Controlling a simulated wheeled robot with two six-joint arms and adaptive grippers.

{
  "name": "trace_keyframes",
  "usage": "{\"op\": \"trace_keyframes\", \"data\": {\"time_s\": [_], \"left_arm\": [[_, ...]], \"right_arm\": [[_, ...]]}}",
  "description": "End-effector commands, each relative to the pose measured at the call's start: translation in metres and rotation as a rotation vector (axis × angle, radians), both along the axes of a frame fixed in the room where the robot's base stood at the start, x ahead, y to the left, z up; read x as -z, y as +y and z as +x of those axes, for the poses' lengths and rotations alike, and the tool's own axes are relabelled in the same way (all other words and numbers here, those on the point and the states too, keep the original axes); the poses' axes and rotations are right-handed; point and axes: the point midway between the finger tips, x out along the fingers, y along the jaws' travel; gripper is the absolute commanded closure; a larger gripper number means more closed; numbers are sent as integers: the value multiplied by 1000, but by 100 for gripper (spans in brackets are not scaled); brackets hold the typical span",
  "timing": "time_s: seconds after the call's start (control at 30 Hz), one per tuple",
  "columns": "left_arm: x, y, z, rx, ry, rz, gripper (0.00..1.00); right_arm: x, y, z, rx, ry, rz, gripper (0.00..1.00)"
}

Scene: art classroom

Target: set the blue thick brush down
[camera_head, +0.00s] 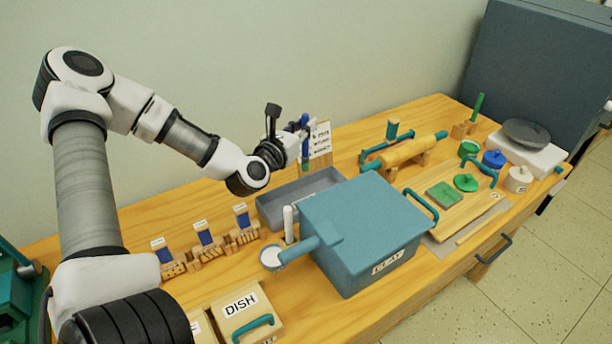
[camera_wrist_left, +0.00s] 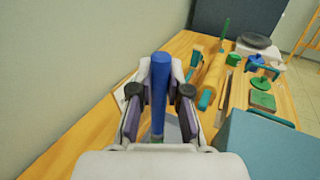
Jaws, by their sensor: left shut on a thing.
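My left gripper (camera_head: 302,137) is shut on the blue thick brush (camera_head: 305,153). It holds the brush upright above the back of the grey open tray (camera_head: 268,213), in front of a small white sign card (camera_head: 320,137). In the left wrist view the blue handle (camera_wrist_left: 160,75) stands between the two fingers (camera_wrist_left: 158,100), with its lower end partly hidden by the gripper. I cannot tell how far the brush's lower end is from the tray. My right gripper is not in view.
A large teal clay box (camera_head: 365,230) stands right in front of the tray. Small wooden holders with blue cards (camera_head: 203,234) stand to the left. A rolling pin (camera_head: 405,152) and green tools lie to the right. A DISH box (camera_head: 248,312) is at the front.

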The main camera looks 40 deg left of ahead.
Motion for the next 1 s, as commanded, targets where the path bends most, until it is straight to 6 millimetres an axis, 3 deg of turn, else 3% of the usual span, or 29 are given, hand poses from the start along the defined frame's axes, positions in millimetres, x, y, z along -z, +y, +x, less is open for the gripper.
{"op": "trace_keyframes", "data": {"time_s": [0.03,0.1,0.63,1.0], "left_arm": [[16,-1,0,1,-1,0,100],[22,-1,0,1,-1,1,100],[114,-1,-1,2,5,5,100],[123,-1,-1,1,-1,0,100]], "right_arm": [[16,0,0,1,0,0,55],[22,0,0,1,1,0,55],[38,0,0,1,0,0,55],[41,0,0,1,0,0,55]]}}
